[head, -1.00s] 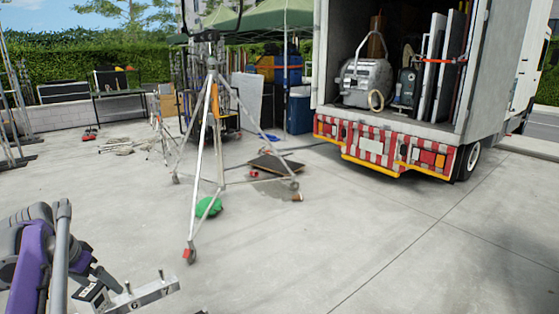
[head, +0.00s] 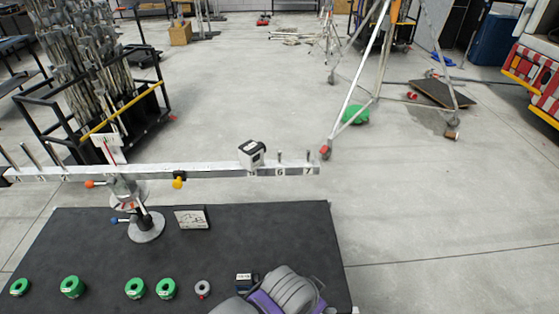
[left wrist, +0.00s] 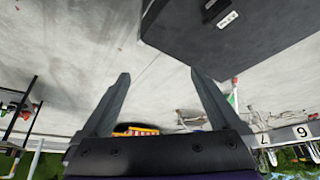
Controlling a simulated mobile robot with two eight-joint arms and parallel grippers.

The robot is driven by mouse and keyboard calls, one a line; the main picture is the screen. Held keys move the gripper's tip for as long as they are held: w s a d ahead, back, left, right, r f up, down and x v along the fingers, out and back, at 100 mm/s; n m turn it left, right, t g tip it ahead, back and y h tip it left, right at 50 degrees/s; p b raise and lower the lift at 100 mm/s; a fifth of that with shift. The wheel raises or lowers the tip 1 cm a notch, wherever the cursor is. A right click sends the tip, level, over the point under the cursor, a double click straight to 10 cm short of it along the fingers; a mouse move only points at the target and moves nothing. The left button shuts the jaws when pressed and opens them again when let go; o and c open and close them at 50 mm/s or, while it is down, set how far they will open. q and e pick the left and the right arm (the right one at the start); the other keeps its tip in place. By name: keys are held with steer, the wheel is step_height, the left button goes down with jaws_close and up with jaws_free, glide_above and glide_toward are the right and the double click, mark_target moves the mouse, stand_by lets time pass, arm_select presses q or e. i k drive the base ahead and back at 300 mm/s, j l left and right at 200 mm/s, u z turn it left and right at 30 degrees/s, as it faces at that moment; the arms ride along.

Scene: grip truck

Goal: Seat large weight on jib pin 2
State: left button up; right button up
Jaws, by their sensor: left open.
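The jib is a pale beam (head: 215,170) on a stand on the dark table (head: 265,225). Several upright pins show on it; 6 and 7 are readable at the right end. A black-and-white block (head: 252,155) sits on the beam just left of 6. Several green ring weights (head: 72,287) and a small grey ring (head: 202,288) lie along the front; I cannot tell which is the large weight. My left arm covers the front right; its fingers are hidden in the head view. In the left wrist view the left gripper (left wrist: 163,86) is open and empty.
A dark box with a white label (head: 245,282) lies beside my left arm. A small tilted plate (head: 192,218) stands near the jib base. A cart of stands (head: 105,95) is behind left, a tripod (head: 372,70) behind right. Floor right of the table is clear.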

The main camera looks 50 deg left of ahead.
mark_target(72, 288)
steer(key=u, duration=3.6)
